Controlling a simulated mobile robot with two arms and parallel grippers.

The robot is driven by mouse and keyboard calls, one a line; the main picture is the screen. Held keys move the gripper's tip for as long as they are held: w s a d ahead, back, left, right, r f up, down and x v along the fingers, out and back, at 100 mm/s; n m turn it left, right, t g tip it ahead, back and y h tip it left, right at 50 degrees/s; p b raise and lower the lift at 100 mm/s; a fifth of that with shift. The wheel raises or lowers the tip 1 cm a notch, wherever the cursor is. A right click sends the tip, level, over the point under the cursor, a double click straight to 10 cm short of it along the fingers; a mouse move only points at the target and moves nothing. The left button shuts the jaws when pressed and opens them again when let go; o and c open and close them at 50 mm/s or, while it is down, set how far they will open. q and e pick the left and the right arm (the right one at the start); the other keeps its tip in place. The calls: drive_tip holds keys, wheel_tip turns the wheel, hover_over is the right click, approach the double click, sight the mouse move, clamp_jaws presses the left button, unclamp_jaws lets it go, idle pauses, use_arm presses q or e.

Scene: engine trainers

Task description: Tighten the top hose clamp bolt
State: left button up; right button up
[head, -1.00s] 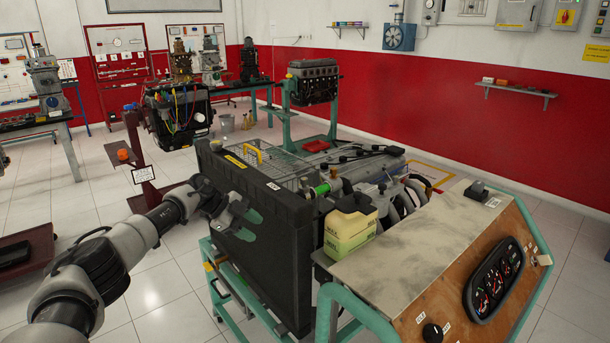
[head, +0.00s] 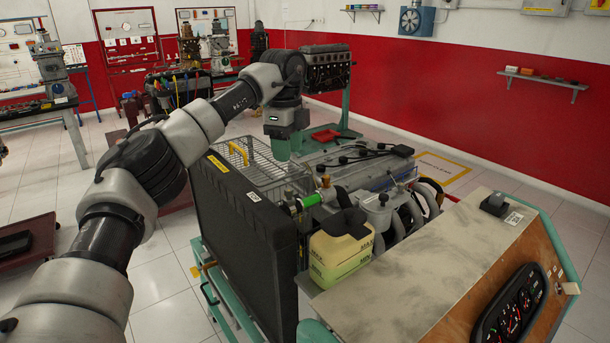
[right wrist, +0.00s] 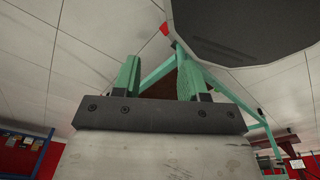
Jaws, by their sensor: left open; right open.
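The engine trainer carries a hose with a bright green section (head: 311,200) behind the black radiator (head: 238,225). Small fittings sit at its ends. The top hose clamp bolt is too small to make out. My left gripper (head: 281,150) points down above the wire guard (head: 262,172), behind the radiator and to the left of the hose, holding nothing that I can see. My right gripper (right wrist: 158,78) is open and empty in the right wrist view, its two green fingers spread apart. It is not visible in the head view.
A yellowish coolant tank (head: 340,252) stands in front of the hose. A control panel (head: 425,265) with gauges fills the right front. The trainer's green frame (right wrist: 225,88) shows beyond my right fingers. Another engine (head: 327,70) stands behind.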

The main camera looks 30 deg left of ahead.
use_arm(q)
drive_tip(key=p, duration=0.1)
hover_over(288, 189)
drive_tip(key=f, duration=0.3)
drive_tip(key=shift+s+f, duration=0.3)
drive_tip(key=shift+f, duration=0.1)
drive_tip(key=f+p, duration=0.1)
drive_tip(key=f, duration=0.2)
drive_tip(key=shift+w+f, duration=0.1)
drive_tip(key=shift+w, duration=0.1)
drive_tip(key=shift+w+d+f, duration=0.1)
drive_tip(key=shift+w+f, duration=0.1)
drive_tip(key=shift+f, duration=0.75)
drive_tip(key=shift+s+f+p, duration=0.15)
drive_tip(key=shift+f+p, duration=0.15)
use_arm(e)
drive_tip(key=r, duration=0.2)
drive_tip(key=shift+s+r, duration=0.2)
drive_tip(key=shift+r, duration=0.15)
drive_tip(key=shift+s+a, duration=0.1)
drive_tip(key=shift+a, duration=0.05)
